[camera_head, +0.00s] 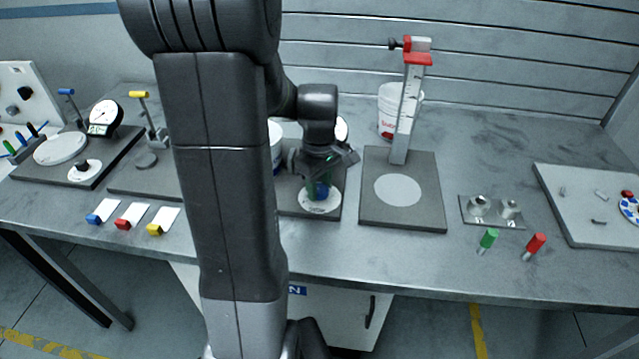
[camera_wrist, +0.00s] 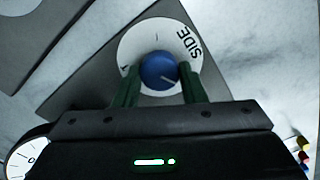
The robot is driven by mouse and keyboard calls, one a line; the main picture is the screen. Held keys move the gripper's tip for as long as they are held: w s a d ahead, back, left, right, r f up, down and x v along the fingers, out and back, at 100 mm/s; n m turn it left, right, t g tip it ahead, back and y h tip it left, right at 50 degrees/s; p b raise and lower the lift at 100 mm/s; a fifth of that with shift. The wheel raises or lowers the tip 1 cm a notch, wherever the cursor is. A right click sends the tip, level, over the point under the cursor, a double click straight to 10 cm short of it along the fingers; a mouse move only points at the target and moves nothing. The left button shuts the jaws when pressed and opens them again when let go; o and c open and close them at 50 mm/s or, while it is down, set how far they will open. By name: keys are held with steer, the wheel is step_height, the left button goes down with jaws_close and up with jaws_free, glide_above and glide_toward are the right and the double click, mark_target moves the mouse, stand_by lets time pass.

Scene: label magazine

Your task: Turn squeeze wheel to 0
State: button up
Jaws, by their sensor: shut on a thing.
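A blue round knob (camera_wrist: 158,70) sits at the middle of a white dial (camera_wrist: 133,50) lettered "SIDE", on a dark grey plate. A thin light line on the knob points to the lower right in the wrist view. My gripper (camera_wrist: 160,78) has its green fingers on both sides of the knob, shut on it. In the head view my gripper (camera_head: 319,188) points down at the same knob, mostly hidden by the fingers, above the white dial (camera_head: 320,204). No "0" is readable on this dial.
A round white gauge (camera_wrist: 27,160) with a "0" shows in the wrist view's lower left corner. A plate with an upright scale (camera_head: 408,110) stands right of my gripper. A white bucket (camera_head: 388,100) is behind it. My arm hides part of the bench.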

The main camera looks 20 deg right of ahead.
mark_target(319, 188)
steer(key=shift+r+n, duration=0.1)
steer(key=shift+n, duration=0.5)
steer(key=o, duration=1)
step_height(319, 188, up, 14)
steer(key=shift+f, duration=0.1)
step_height(319, 188, down, 14)
stand_by(0.8)
